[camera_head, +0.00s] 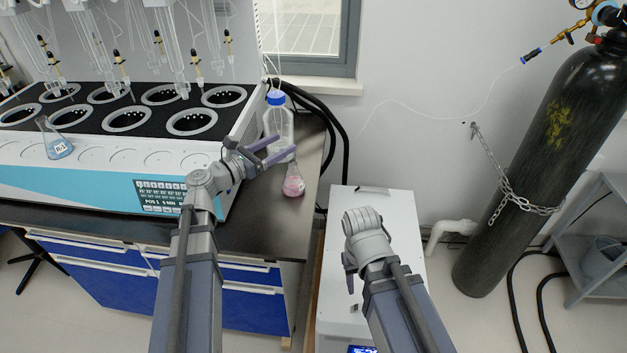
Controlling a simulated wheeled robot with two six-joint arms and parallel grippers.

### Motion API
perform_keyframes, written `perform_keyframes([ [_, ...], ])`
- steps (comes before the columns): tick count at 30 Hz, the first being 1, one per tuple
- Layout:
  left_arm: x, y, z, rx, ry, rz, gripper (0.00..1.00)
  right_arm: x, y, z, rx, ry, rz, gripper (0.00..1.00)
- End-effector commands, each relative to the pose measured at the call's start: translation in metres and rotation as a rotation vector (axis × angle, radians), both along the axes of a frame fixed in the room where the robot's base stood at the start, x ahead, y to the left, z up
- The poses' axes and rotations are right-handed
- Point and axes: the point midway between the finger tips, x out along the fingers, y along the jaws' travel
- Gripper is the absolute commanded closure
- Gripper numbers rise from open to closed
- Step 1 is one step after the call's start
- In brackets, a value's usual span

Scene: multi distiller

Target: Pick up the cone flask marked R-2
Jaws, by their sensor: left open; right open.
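A cone flask with pink liquid (293,183) stands upright near the right end of the dark bench; I cannot read a label on it. Another cone flask with blue liquid (57,146) sits tilted at the left front of the distiller; its label seems to read R-1. My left gripper (287,145) is open and empty, just above and left of the pink flask's neck, with its fingers in front of the clear bottle.
A clear blue-capped bottle (279,121) stands right behind the pink flask. The distiller (100,187) fills the bench to the left. A white cabinet (345,213) stands right of the bench. A chained gas cylinder (545,150) stands farther right. The bench front (265,222) is clear.

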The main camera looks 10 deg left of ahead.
Motion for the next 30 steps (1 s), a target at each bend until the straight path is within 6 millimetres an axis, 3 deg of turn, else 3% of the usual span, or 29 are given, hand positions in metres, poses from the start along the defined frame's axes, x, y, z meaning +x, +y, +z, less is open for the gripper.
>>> perform_keyframes([
  [10, 0.001, 0.004, -0.007, -0.021, 0.004, 0.009, 0.30, 0.000, 0.000, -0.010, 0.000, 0.000, 0.000, 0.50],
  [27, 0.001, 0.003, -0.083, -0.019, 0.004, 0.008, 0.30, 0.000, 0.000, -0.085, 0.000, 0.000, 0.000, 0.50],
  [30, 0.008, -0.002, -0.079, -0.019, 0.004, 0.005, 0.30, 0.000, 0.000, -0.081, 0.000, 0.000, 0.000, 0.50],
])
